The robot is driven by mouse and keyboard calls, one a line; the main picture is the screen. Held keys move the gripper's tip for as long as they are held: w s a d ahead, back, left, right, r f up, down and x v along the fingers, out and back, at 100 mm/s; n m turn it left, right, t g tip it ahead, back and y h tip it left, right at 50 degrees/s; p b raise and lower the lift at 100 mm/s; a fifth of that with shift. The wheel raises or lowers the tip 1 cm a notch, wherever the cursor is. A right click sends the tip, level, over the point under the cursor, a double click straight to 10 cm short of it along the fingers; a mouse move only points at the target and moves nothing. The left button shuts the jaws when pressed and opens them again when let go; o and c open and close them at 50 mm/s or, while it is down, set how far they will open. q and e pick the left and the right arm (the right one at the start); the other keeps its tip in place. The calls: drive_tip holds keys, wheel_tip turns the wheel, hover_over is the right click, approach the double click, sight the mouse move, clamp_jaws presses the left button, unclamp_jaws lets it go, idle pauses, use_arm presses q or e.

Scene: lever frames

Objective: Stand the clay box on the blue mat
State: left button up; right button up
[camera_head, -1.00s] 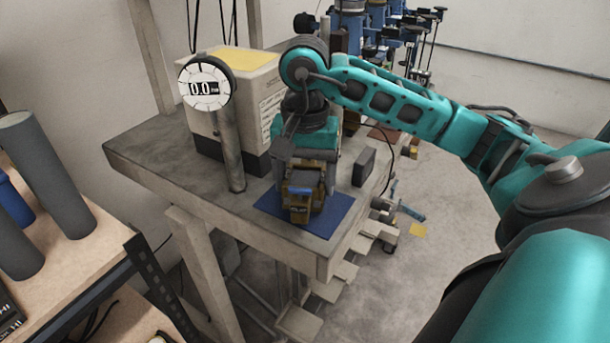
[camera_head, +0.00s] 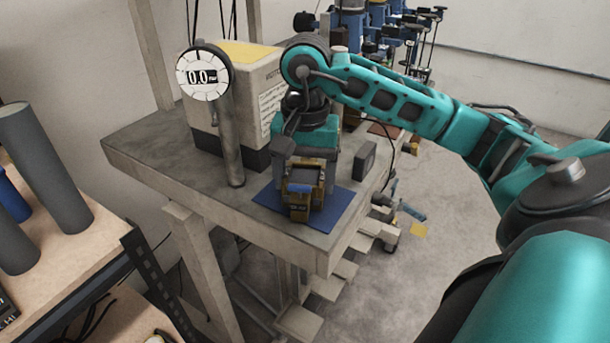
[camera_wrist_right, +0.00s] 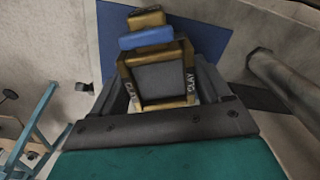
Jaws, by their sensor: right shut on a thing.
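The clay box (camera_head: 299,207) is a brown-yellow box with dark faces and a blue part on top. It is over the blue mat (camera_head: 340,209) on the grey table, and its lower end appears to meet the mat. My right gripper (camera_head: 304,170) is shut on the box from behind. In the right wrist view the clay box (camera_wrist_right: 160,80), with "CLAY" on its sides, sits between the two fingers (camera_wrist_right: 165,95), and the blue mat (camera_wrist_right: 215,40) shows beyond it. Whether the box bears on the mat is hard to tell. My left gripper is not in view.
A round dial gauge (camera_head: 203,75) on a grey post stands left of the mat, before a pale box (camera_head: 262,100) with a yellow top. A small dark block (camera_head: 365,160) stands right of the mat. The table's front edge is close to the mat.

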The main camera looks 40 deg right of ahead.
sight(305, 178)
drive_tip(key=shift+s+a+f, duration=0.15)
drive_tip(key=shift+s+f, duration=0.05)
drive_tip(key=shift+f, duration=0.35)
drive_tip(key=o, duration=1.5)
drive_tip(key=shift+o, duration=0.8)
drive_tip(key=shift+w+f, duration=0.1)
drive_tip(key=shift+w, duration=0.1)
drive_tip(key=shift+o, duration=0.9)
wheel_tip(305, 178, up, 13)
drive_tip(key=p, duration=0.4)
drive_tip(key=shift+s, duration=0.15)
